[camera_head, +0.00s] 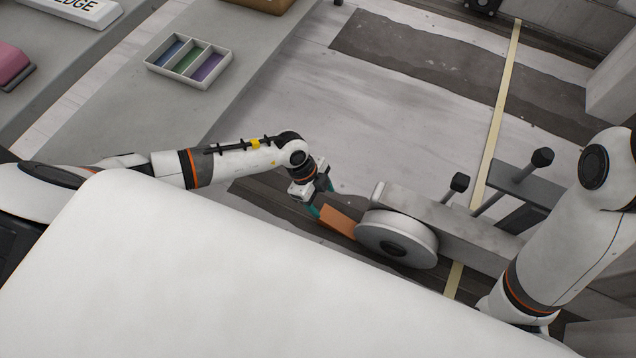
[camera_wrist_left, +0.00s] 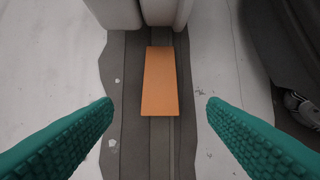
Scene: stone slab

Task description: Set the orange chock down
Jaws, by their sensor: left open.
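The orange chock (camera_head: 339,221) lies on the dark strip of the floor, beside the grey wheel (camera_head: 396,239). In the left wrist view the chock (camera_wrist_left: 160,82) shows as an orange block between and beyond my two green fingers, apart from both. My left gripper (camera_head: 318,205) is just to the left of the chock in the head view. The left gripper is open and empty, and it also shows in the left wrist view (camera_wrist_left: 158,108). My right arm comes in at the right, but its gripper is hidden or out of view.
The wheel is on a grey block-like body (camera_head: 455,222) with dark knobbed levers (camera_head: 458,183). A tray (camera_head: 188,60) with coloured compartments sits on the grey slab at upper left. A yellow line (camera_head: 497,110) crosses the floor. Open floor lies beyond the chock.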

